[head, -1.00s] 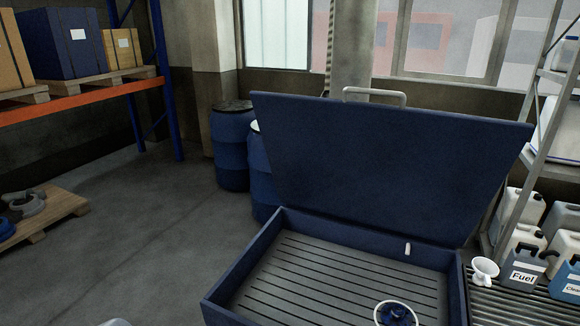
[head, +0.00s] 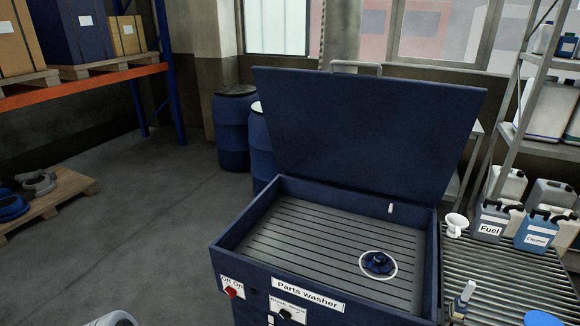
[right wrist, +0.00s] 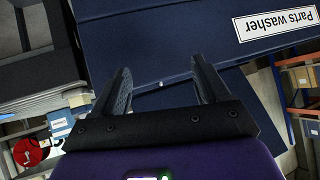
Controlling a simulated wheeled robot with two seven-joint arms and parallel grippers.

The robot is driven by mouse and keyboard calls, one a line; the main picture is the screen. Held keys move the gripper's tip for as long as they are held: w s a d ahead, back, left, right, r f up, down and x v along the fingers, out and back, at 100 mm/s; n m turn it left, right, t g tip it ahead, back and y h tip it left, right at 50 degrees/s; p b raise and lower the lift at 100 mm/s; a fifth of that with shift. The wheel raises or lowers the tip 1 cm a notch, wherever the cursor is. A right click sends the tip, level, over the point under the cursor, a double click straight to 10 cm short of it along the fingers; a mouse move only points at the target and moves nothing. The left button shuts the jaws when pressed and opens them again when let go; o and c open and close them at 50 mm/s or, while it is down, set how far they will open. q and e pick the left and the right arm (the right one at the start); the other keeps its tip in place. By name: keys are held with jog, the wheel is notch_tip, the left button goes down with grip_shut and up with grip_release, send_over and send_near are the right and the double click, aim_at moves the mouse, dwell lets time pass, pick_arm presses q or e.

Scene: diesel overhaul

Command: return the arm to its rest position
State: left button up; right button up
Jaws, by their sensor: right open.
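My right gripper (right wrist: 160,82) shows in the right wrist view with its two dark fingers spread apart and nothing between them. Beyond the fingers is a dark blue surface of the parts washer, with its white label (right wrist: 278,22) at the upper right. Neither gripper shows in the head view, and my left gripper is in no frame. The parts washer (head: 228,258) stands in the middle of the head view with its lid (head: 365,125) raised. A blue part (head: 378,262) with a white ring around it lies on the slatted floor inside.
Right of the washer, a slatted bench (head: 490,275) holds a white funnel (head: 456,224), a fuel can (head: 490,222), a cleaner can (head: 537,232) and a small bottle (head: 463,298). Blue drums (head: 236,130) stand behind. A pallet (head: 62,200) lies at left. The floor between is clear.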

jog(key=s+a+f+g+y+b, duration=0.2)
jog(key=s+a+f+g, duration=0.1)
jog(key=a+f, duration=0.55)
jog(key=s+a+f+g+y+b, duration=0.2)
jog(key=s+a+f+b, duration=0.1)
jog(key=a+f, duration=0.55)
jog(key=s+a+f+g+y+b, duration=0.1)
jog(key=s+a+f+g+b, duration=0.1)
jog(key=s+a+f+g, duration=0.3)
jog(key=s+a+f, duration=0.2)
jog(key=s+f, duration=0.2)
jog(key=s, duration=0.2)
jog(key=shift+a+n+b, duration=0.35)
jog(key=shift+n+b, duration=0.05)
jog(key=shift+w, duration=0.1)
